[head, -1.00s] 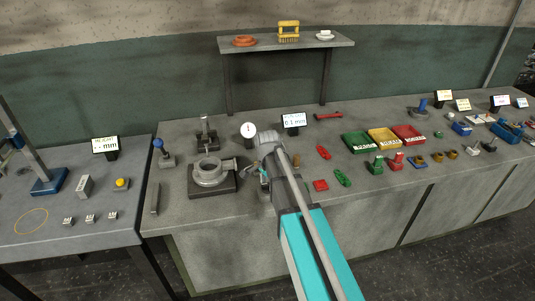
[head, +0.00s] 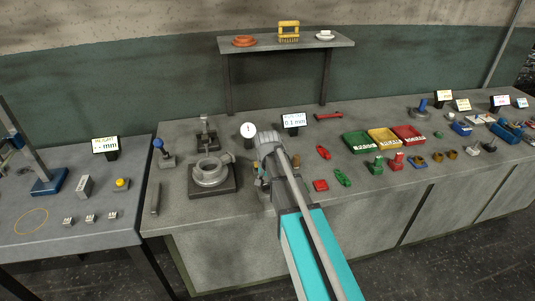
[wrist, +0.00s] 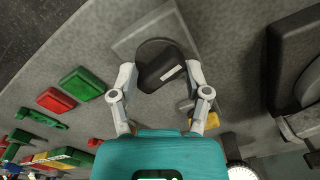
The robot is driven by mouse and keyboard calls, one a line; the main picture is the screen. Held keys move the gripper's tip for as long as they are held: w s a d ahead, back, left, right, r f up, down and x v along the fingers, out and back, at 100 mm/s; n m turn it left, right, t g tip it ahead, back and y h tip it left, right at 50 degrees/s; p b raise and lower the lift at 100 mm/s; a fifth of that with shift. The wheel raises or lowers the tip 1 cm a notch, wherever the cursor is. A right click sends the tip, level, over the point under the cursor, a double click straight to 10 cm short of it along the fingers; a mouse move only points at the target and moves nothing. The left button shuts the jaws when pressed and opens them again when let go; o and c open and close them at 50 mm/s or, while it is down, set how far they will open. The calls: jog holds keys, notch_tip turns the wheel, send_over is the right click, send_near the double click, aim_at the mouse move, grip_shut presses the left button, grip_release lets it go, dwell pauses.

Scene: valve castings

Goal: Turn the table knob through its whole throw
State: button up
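The table knob (wrist: 158,68) is black with a white mark line and sits on a grey plate (wrist: 128,45) in the wrist view. Its bar lies at a slant, rising to the right. My gripper (wrist: 162,73) is above it, with one finger on each side of the knob. The fingers are apart, and small gaps seem to show beside the knob; contact is not clear. In the head view my gripper (head: 264,175) is low over the bench front, largely covered by my arm, and the knob is hidden there.
A flanged casting on a dark block (head: 212,186) stands close to the left of my gripper. A round dial (head: 248,130) and a display sign (head: 293,121) stand behind. Red and green parts (head: 342,177) lie to the right. A yellow piece (wrist: 208,120) is near my right finger.

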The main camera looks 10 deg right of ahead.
aim_at(268, 184)
jog(key=n, duration=0.7)
jog(key=shift+n, duration=0.4)
jog(key=n, duration=0.7)
notch_tip(268, 184, up, 14)
jog(key=p, duration=1.3)
jog(key=shift+p, duration=0.4)
jog(key=shift+f, duration=0.15)
jog(key=s+f+m+b, duration=0.2)
jog(key=s+m, duration=0.7)
jog(key=s, duration=0.7)
jog(key=shift+f+b, duration=0.25)
jog(key=shift+b, duration=0.05)
jog(key=shift+s, duration=0.1)
jog(key=shift+c, duration=0.2)
